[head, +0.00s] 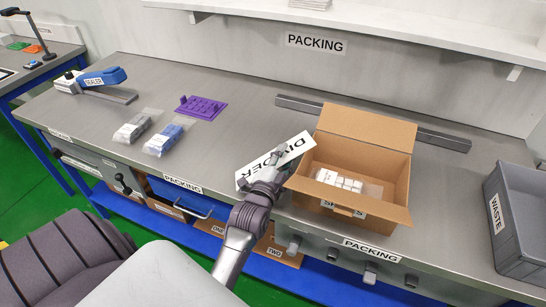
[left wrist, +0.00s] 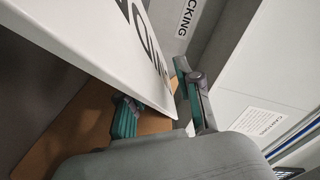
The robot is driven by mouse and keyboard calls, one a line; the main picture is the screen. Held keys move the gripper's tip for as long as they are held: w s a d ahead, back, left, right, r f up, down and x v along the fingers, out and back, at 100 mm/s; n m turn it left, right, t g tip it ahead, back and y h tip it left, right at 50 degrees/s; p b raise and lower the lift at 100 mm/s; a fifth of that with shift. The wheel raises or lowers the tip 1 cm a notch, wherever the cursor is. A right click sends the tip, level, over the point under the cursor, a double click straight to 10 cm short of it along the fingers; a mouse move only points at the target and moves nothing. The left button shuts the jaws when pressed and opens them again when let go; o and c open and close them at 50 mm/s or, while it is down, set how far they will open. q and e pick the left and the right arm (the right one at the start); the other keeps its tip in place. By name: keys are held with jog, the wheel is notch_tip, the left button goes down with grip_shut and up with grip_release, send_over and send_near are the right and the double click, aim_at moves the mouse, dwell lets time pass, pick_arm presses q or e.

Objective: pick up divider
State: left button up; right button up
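The divider (head: 291,151) is a flat white board with "DIVIDER" in dark letters, at the bench's front edge just left of the open carton (head: 342,209). It slants up to the right in the head view. My right gripper is not in view.
The carton holds white pieces in a clear bag. Bagged grey parts (head: 133,127) and bagged blue parts (head: 164,139), a purple tray (head: 203,107) and a blue sealer (head: 103,78) are at left. A grey waste bin (head: 517,235) stands at right. The middle bench is clear.

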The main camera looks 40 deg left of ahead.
pick_arm(q)
jog(key=shift+w+a, duration=0.1)
jog(key=shift+w, duration=0.5)
jog(key=shift+s, duration=0.1)
grip_shut()
notch_tip(320, 180, up, 10)
jog(key=shift+r, duration=0.1)
dwell(0.7)
